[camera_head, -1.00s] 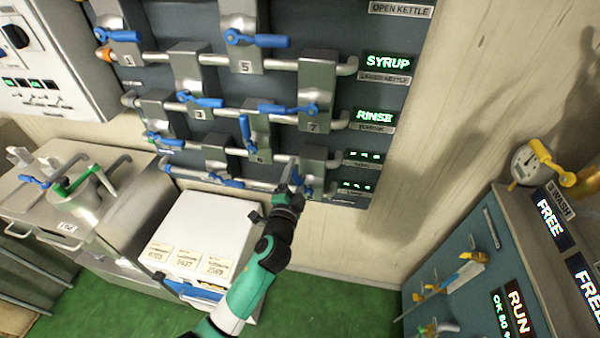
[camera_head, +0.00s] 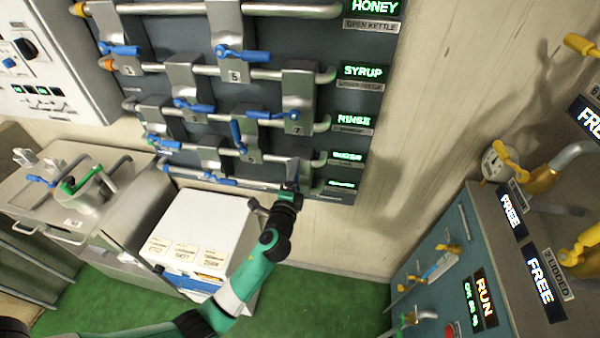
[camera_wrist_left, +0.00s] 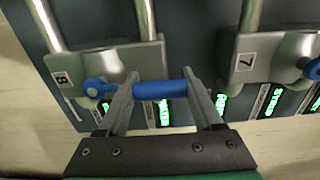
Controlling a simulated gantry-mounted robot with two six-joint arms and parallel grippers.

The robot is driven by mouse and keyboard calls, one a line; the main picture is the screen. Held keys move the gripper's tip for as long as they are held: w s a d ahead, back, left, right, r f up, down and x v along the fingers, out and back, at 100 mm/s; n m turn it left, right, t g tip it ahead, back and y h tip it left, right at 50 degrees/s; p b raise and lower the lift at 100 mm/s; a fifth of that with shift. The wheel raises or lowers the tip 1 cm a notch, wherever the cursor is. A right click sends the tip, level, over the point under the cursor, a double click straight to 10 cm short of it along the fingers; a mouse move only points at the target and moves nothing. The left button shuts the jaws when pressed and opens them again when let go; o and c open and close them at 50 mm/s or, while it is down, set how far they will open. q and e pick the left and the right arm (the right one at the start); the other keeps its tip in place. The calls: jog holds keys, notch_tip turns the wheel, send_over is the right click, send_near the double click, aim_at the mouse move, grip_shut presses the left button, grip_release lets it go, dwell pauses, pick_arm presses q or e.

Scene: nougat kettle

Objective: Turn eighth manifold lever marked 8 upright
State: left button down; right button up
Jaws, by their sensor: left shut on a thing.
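The lever marked 8 has a blue handle (camera_wrist_left: 160,89) on a round hub, set on a grey metal block (camera_wrist_left: 98,72) with an 8 label. In the left wrist view the handle runs from the hub toward the 7 block (camera_wrist_left: 268,60), across the line of the pipes. My left gripper (camera_wrist_left: 163,98) is shut on this handle, with a finger near each end of its visible length. In the head view my left gripper (camera_head: 291,186) is at the lowest right block of the manifold and hides the lever there. My right gripper is not in view.
Lever 7 (camera_head: 272,115) lies sideways above, and lever 6 (camera_head: 238,137) points up nearby. A white box (camera_head: 205,225) stands below the panel. A blue-grey console (camera_head: 440,265) stands at the right. Green floor lies between.

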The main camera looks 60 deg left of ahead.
pick_arm(q)
jog(key=shift+c, duration=0.2)
grip_release()
jog(key=p+v, duration=0.1)
jog(key=v, duration=1)
jog(key=shift+s+d, duration=0.25)
